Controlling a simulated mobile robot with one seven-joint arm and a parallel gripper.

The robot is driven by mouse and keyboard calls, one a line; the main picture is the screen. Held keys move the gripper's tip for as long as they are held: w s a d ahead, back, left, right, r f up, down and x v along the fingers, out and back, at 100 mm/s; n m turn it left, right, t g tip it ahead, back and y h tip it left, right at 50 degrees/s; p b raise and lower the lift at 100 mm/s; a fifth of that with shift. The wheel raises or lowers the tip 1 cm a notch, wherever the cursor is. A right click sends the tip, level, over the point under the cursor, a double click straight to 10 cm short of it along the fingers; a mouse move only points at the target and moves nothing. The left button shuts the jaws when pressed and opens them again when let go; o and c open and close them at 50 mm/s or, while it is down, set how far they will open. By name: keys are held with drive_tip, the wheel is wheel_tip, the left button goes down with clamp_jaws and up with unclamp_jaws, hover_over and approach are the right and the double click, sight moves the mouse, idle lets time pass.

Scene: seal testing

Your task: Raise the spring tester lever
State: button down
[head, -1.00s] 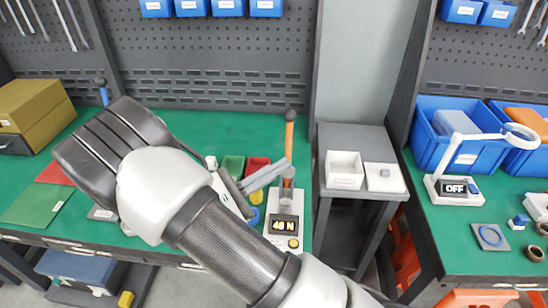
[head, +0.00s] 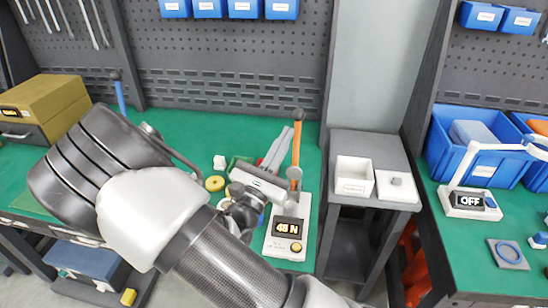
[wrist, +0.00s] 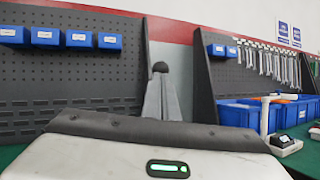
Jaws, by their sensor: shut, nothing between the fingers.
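The spring tester (head: 279,249) stands on the green bench in the head view, with a lit display (head: 290,227) that seems to read 45 N. Its orange lever (head: 296,147) stands about upright and has a dark round knob (head: 299,115) on top. My gripper (head: 284,136) is shut and empty, its grey fingers just left of the lever. I cannot tell whether they touch it. In the wrist view the shut fingers (wrist: 162,101) point ahead, with the dark knob (wrist: 160,67) showing just above their tips.
A yellow ring (head: 215,183) and small bins lie left of the tester. A blue-handled lever (head: 119,95) stands further left. A side table (head: 382,196) with a white box (head: 354,178) is to the right. Pegboard closes off the back.

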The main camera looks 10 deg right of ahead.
sight(294, 119)
drive_tip(key=shift+x, duration=1.2)
drive_tip(key=shift+w+d+r+p, duration=0.15)
drive_tip(key=shift+w+r+p, duration=0.25)
drive_tip(key=shift+p, duration=0.6)
drive_tip(key=w+p, duration=0.1)
drive_tip(key=w+g+y+p, duration=0.1)
drive_tip(key=p, duration=0.1)
drive_tip(key=shift+d+f+n, duration=0.2)
drive_tip(key=shift+d+n, duration=0.1)
drive_tip(key=shift+n, duration=0.1)
